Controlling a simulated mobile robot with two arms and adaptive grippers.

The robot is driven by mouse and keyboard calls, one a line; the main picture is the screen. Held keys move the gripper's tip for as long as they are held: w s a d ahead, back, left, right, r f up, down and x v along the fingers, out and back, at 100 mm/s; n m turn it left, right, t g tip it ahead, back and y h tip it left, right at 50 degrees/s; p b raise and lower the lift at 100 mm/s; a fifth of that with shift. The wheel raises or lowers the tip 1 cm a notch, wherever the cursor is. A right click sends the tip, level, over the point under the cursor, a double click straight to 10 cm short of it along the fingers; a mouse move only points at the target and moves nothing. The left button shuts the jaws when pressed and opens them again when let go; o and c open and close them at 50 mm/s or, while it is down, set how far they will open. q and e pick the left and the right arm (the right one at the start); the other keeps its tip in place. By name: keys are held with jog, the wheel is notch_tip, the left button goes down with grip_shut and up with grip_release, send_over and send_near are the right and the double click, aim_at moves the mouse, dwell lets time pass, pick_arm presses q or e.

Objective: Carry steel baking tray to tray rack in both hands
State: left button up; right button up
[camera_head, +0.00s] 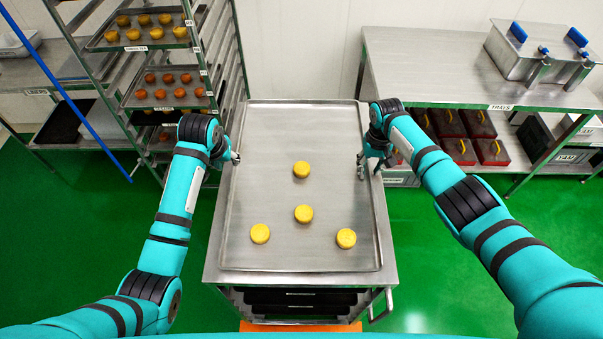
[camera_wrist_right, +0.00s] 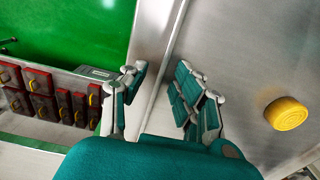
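The steel baking tray (camera_head: 270,180) lies flat on top of a steel cart (camera_head: 213,262). Several round yellow pastries (camera_head: 303,214) sit on it, and one shows in the right wrist view (camera_wrist_right: 287,113). My left gripper (camera_head: 236,157) is at the tray's left edge; its fingers are too small to tell whether they are open. My right gripper (camera_head: 361,172) is at the tray's right edge. In the right wrist view its fingers (camera_wrist_right: 160,95) are apart, with the tray rim running between them. The tray rack (camera_head: 236,50) stands at the back left.
The rack holds trays of yellow and brown pastries (camera_head: 170,88). A steel table (camera_head: 430,65) with dark red boxes (camera_head: 490,150) beneath stands at the back right. Another table (camera_head: 45,70) is at the far left. Green floor (camera_head: 420,270) is open on the right.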

pick_arm(q)
jog(key=v, duration=0.4)
pick_arm(e)
notch_tip(320, 180, up, 12)
dwell(0.3)
jog(key=shift+f, duration=0.1)
dwell(0.4)
